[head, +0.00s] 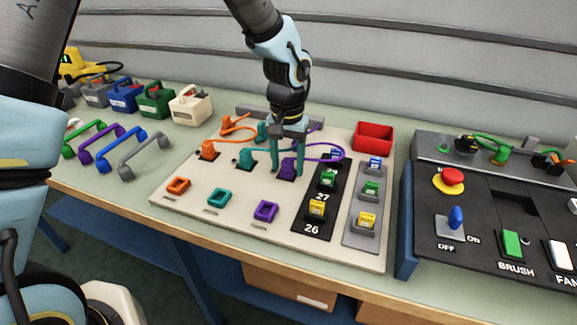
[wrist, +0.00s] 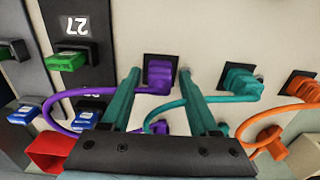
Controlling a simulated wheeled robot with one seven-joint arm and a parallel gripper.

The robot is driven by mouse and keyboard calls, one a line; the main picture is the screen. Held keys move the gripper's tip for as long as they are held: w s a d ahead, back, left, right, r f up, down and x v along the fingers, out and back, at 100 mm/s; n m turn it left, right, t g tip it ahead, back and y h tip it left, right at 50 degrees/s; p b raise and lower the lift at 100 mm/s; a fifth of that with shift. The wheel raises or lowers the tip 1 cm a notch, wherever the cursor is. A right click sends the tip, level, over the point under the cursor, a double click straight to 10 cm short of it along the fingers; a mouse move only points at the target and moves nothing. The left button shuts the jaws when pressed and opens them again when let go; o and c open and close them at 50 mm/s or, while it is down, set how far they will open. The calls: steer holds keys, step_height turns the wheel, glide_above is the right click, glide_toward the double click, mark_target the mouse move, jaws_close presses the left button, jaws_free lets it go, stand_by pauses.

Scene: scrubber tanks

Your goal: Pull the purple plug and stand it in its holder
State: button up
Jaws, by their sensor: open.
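The purple plug (head: 287,168) sits upright in a black socket on the pale board, and its purple cord (head: 323,152) loops to the right in the head view. The plug (wrist: 160,76) also shows in the wrist view. My gripper (head: 287,170) points down over the plug with its teal fingers apart. In the wrist view the fingertips of my gripper (wrist: 160,72) are on either side of the plug, with small gaps visible. The purple holder (head: 266,211), an open square ring, is empty on the board in front of the plug.
A teal plug (head: 245,157) and an orange plug (head: 208,150) stand in sockets to the left. Teal (head: 218,199) and orange (head: 178,187) holders are empty. A black strip (head: 322,200) with coloured connectors lies close on the right. A red bin (head: 374,137) stands behind it.

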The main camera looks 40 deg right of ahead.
mark_target(287, 161)
jaws_close()
stand_by(0.5)
stand_by(0.8)
steer(key=o, duration=0.6)
jaws_free()
step_height(287, 161, up, 11)
steer(key=shift+f+b, duration=0.1)
steer(key=shift+b, duration=0.95)
